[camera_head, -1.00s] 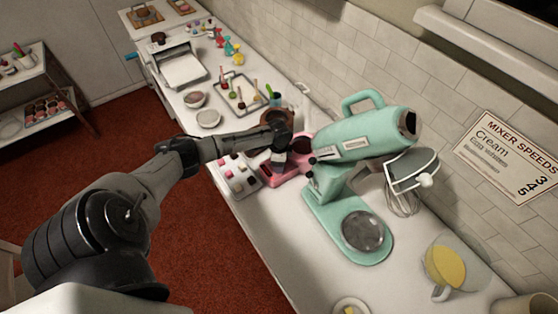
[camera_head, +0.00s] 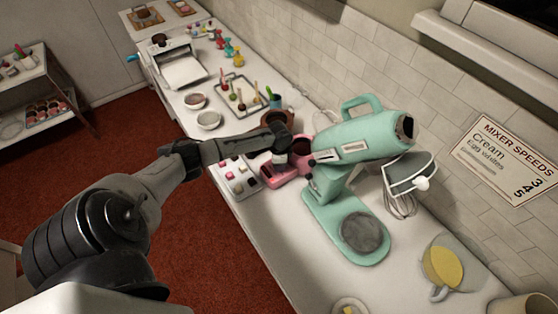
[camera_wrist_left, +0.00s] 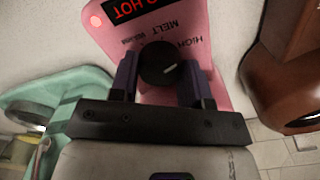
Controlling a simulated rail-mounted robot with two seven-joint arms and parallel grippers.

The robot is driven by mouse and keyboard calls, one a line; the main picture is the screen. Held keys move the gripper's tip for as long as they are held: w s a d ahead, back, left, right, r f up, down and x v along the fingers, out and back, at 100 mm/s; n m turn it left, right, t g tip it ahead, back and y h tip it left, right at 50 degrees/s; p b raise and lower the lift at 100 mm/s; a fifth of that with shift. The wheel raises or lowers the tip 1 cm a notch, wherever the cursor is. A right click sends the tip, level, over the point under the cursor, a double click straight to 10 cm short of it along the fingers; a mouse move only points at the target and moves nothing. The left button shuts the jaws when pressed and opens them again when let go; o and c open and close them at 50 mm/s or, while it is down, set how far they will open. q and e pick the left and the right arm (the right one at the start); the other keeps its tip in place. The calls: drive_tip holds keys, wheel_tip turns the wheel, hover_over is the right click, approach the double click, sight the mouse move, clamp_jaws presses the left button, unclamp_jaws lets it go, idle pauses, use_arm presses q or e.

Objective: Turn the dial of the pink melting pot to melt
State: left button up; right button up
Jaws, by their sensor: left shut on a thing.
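The pink melting pot (camera_head: 270,181) stands on the counter beside the teal mixer, partly hidden by my left arm. In the left wrist view its pink front panel (camera_wrist_left: 222,90) shows a lit red display ending in "HOT" and the labels "MELT" and "HIGH", with a smaller one, probably "WARM". The black round dial (camera_wrist_left: 160,62) has a short white mark, which points to the right and slightly up in that view. My left gripper (camera_wrist_left: 160,78), also in the head view (camera_head: 280,160), has its fingers on both sides of the dial, shut on it. My right gripper is not in view.
The teal mixer (camera_head: 345,140) stands close to the right of the pot. A tray of small pieces (camera_head: 236,178) lies to its left. A brown pot (camera_head: 272,119) is behind the wrist. Bowls and a tool tray (camera_head: 238,92) stand farther back.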

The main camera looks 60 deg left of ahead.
use_arm(q)
drive_tip(key=n+p, duration=0.4)
drive_tip(key=shift+d+r, duration=0.1)
drive_tip(key=shift+r, duration=0.1)
drive_tip(key=n+p, duration=0.2)
drive_tip(key=n, duration=0.1)
drive_tip(key=shift+f, duration=0.1)
drive_tip(key=shift+n+p, duration=0.3)
drive_tip(key=shift+n, duration=0.3)
drive_tip(key=shift+f, duration=0.1)
drive_tip(key=o, duration=0.9)
drive_tip(key=shift+o, duration=0.2)
